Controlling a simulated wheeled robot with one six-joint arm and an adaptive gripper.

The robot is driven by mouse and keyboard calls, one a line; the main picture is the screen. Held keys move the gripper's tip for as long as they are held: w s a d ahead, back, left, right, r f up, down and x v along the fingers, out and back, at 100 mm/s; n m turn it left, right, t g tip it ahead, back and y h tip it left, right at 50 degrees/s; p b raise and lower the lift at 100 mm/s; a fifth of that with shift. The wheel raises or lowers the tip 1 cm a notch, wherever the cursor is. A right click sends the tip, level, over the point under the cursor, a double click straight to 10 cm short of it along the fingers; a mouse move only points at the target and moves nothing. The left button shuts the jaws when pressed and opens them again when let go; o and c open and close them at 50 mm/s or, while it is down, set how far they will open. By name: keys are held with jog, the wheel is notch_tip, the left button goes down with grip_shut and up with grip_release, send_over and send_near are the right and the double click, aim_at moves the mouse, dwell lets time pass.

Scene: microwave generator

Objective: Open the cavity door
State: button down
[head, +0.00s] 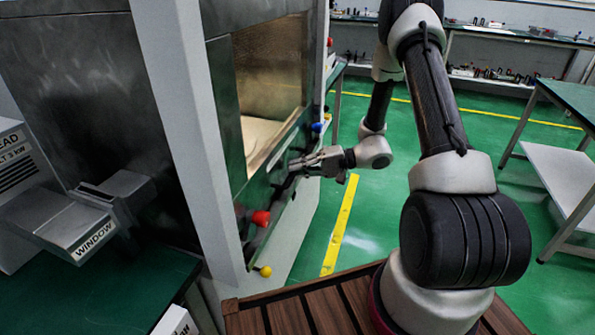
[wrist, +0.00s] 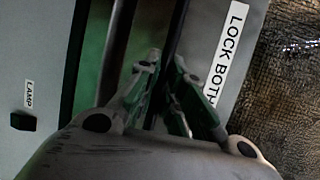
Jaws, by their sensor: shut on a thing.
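The cavity door (head: 222,95) appears as a dark frame around a window on the side of the large cabinet. A brownish, lit interior with a pale floor shows through it. I cannot tell whether the door stands ajar. My gripper (head: 300,163) is at the frame's lower right edge, shut on a dark handle bar (head: 287,188). In the wrist view, my gripper's fingers (wrist: 165,90) close around the upright dark bar (wrist: 176,30), beside a label reading "LOCK BOTH" (wrist: 226,50). The fingers hide part of the bar.
A red knob (head: 261,217), a yellow knob (head: 265,271) and a blue knob (head: 317,127) stick out near the door. A grey post (head: 190,120) stands in front. Green floor (head: 400,215) lies open right of the cabinet. A table (head: 570,105) stands at the right.

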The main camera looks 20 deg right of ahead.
notch_tip(320, 180, up, 47)
jog(key=c, duration=1.5)
grip_release()
jog(key=shift+f, duration=0.1)
jog(key=shift+d, duration=0.1)
jog(key=v, duration=1.2)
